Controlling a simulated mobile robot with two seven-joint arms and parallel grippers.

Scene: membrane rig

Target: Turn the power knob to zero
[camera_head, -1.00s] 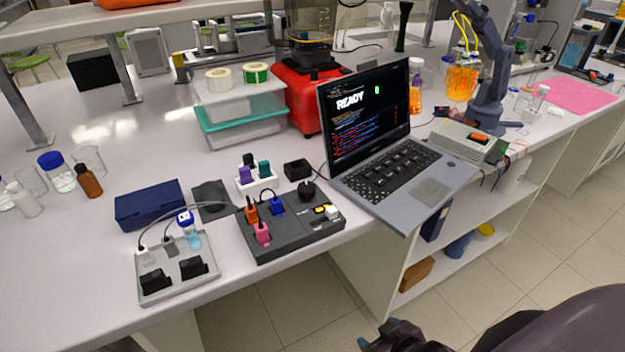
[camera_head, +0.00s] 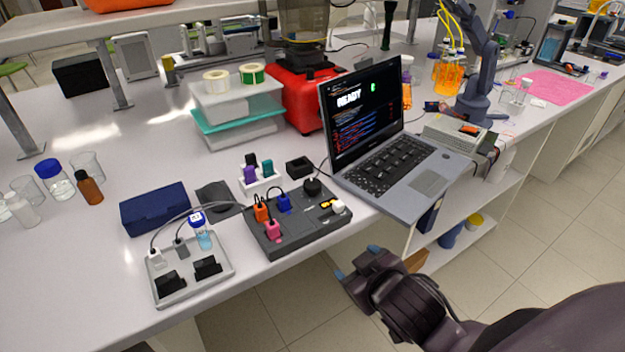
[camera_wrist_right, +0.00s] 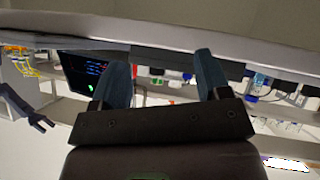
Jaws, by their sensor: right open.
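A dark grey control box (camera_head: 300,232) sits near the bench's front edge. A round black knob (camera_head: 312,187) stands at its back right corner. A small white knob or cap (camera_head: 338,206) is at its right end. No label shows which is the power knob. Colored plugs, orange (camera_head: 261,211), blue (camera_head: 284,203) and pink (camera_head: 272,229), stand in its left half. My right gripper (camera_head: 357,262) is open and empty, in front of the bench edge and apart from the box. Its blue-grey fingers (camera_wrist_right: 160,72) are spread in the right wrist view. My left gripper is out of view.
An open laptop (camera_head: 400,165) stands right of the box, its front corner overhanging the edge. A black square block (camera_head: 299,166) and a white plug holder (camera_head: 262,184) stand behind the box.

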